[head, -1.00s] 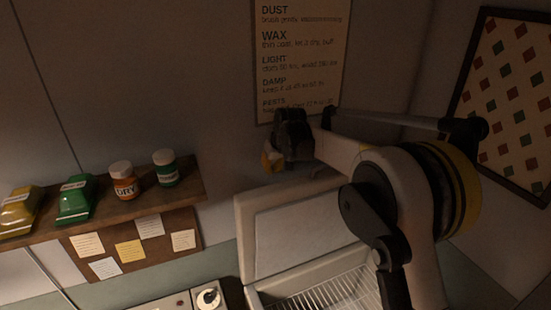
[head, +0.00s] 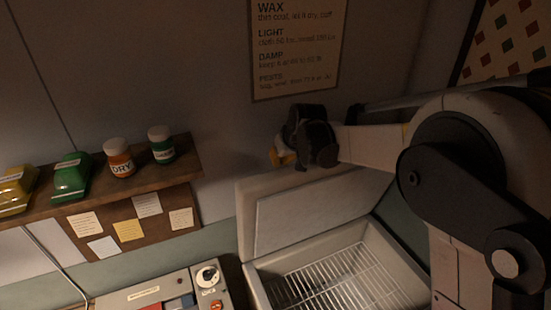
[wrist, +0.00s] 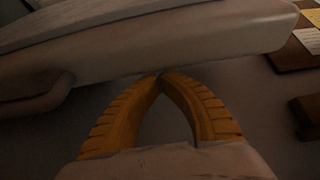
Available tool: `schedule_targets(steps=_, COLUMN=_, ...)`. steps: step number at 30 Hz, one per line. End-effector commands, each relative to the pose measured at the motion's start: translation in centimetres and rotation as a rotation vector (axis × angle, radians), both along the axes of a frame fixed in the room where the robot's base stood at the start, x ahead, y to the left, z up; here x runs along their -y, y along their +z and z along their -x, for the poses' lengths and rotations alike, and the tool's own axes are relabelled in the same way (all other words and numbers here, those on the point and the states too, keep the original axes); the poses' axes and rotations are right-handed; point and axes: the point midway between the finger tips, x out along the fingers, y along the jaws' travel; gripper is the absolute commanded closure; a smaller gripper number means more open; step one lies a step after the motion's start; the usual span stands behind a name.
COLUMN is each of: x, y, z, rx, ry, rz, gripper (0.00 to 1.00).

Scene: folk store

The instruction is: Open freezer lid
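The freezer lid (head: 300,212) stands raised, close to upright, at the back of the white chest freezer (head: 405,272). A wire rack (head: 340,280) shows inside the open chest. The lid's pale edge (wrist: 180,50) crosses just beyond the tips, with a handle-like loop (wrist: 40,100) at left. I cannot tell whether the tips touch the lid.
A wooden shelf (head: 110,195) at left holds an orange jar (head: 119,160), a green jar (head: 161,146) and green and yellow packs. A control box (head: 205,285) stands left of the freezer. A poster (head: 295,50) hangs on the wall behind my gripper.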

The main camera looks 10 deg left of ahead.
Motion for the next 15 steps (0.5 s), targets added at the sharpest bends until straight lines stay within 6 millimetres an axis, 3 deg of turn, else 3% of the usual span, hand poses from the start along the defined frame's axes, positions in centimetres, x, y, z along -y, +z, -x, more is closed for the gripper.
schedule_targets(steps=9, x=4.8, y=-2.1, z=7.0, rx=0.121, ry=-0.002, rz=-0.082, gripper=1.0)
schedule_targets(steps=15, x=6.6, y=-2.7, z=9.7, rx=0.173, ry=-0.002, rz=-0.117, gripper=1.0)
